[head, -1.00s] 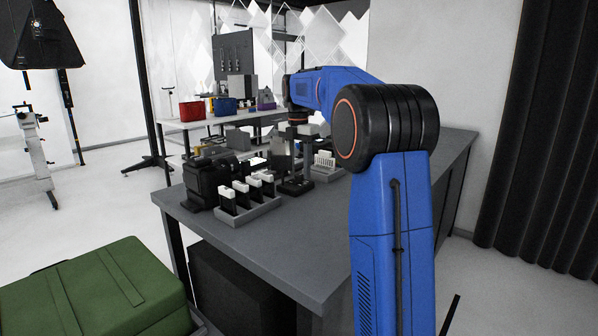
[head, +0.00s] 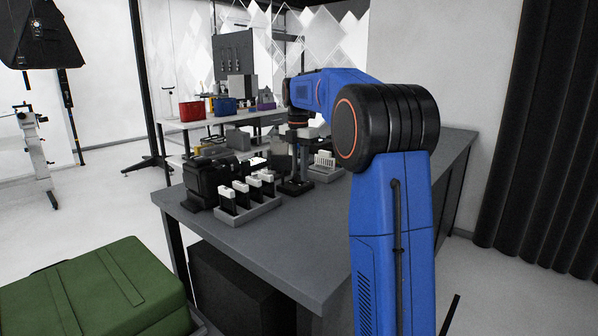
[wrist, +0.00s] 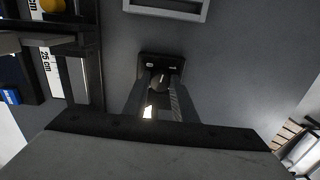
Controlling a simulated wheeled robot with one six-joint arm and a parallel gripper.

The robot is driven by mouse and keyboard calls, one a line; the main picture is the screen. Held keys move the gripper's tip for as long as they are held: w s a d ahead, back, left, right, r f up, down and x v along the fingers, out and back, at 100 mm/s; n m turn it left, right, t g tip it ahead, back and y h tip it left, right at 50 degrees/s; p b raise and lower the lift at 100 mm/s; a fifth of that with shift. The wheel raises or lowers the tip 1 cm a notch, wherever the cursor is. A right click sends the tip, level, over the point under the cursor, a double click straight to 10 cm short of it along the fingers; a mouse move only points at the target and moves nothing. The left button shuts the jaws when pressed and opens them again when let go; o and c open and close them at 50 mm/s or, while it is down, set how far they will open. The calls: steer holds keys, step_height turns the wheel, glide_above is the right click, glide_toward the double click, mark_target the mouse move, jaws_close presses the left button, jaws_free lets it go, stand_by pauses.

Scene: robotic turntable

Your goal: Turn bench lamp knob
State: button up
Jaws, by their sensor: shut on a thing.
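The bench lamp's dark base (wrist: 160,62) sits on the grey bench top in the wrist view, with small light markings on its top. Its round dark knob (wrist: 163,79) has a pale pointer line. My gripper (wrist: 160,88) is shut on the knob, one finger on each side of it. In the head view, a dark base with an upright post (head: 295,186) stands on the bench below my wrist. The knob cannot be made out there, and my fingers are too small and dark to tell apart.
The bench front (head: 310,235) is clear.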

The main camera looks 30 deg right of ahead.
mark_target(299, 175)
steer(key=m, duration=0.6)
steer(key=shift+m, duration=0.3)
stand_by(0.4)
steer(key=o, duration=1)
steer(key=shift+o, duration=0.2)
step_height(299, 175, up, 17)
steer(key=shift+w+r, duration=0.15)
steer(key=shift+r, duration=0.05)
steer(key=shift+d, duration=0.1)
